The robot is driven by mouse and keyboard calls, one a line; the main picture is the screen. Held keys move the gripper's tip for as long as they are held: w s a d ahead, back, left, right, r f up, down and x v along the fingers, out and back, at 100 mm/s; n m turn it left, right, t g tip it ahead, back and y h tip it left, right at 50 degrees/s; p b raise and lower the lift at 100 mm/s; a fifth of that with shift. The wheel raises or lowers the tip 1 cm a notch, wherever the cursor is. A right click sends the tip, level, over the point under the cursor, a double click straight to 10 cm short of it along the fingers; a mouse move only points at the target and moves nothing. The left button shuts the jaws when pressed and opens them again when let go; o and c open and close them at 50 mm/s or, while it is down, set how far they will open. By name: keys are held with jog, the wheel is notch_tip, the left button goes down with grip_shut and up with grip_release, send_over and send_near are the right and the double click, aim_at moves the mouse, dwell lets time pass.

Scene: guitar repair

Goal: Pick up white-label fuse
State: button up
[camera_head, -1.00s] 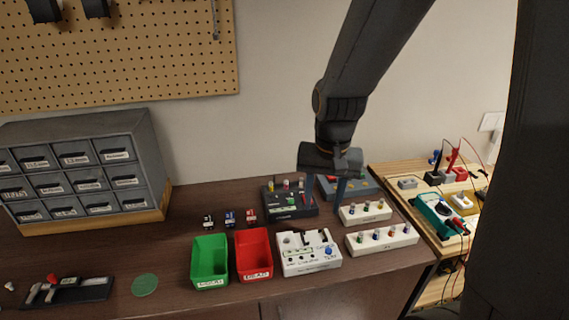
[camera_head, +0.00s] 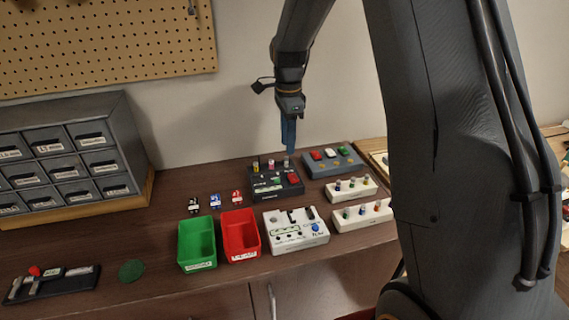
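A dark box (camera_head: 266,196) on the bench holds three small upright cylinders in a row along its back. The left one (camera_head: 255,165) has a yellowish band and the middle one (camera_head: 271,164) a pinkish band. The right one (camera_head: 286,162) looks pale and may be the white-label fuse, but it is too small to be sure. My gripper (camera_head: 288,146) points down with its blue fingers just above this right cylinder. The fingers show nearly edge-on, so the gap between them cannot be judged. I see nothing held.
A grey box (camera_head: 331,167) with coloured buttons stands right of the dark box. White racks (camera_head: 350,197) with several small cylinders stand in front of it. A green bin (camera_head: 183,244), a red bin (camera_head: 253,222) and a white pedal box (camera_head: 305,243) stand at the front. Drawers (camera_head: 75,165) stand left.

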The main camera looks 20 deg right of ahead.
aim_at(286, 157)
jog(key=shift+w+a+f+p, duration=0.15)
jog(key=shift+f+p, duration=0.4)
jog(key=shift+f, duration=0.75)
jog(key=shift+s+a+f+p, duration=0.1)
jog(key=shift+f+p, duration=0.4)
jog(key=shift+f, duration=0.75)
grip_shut()
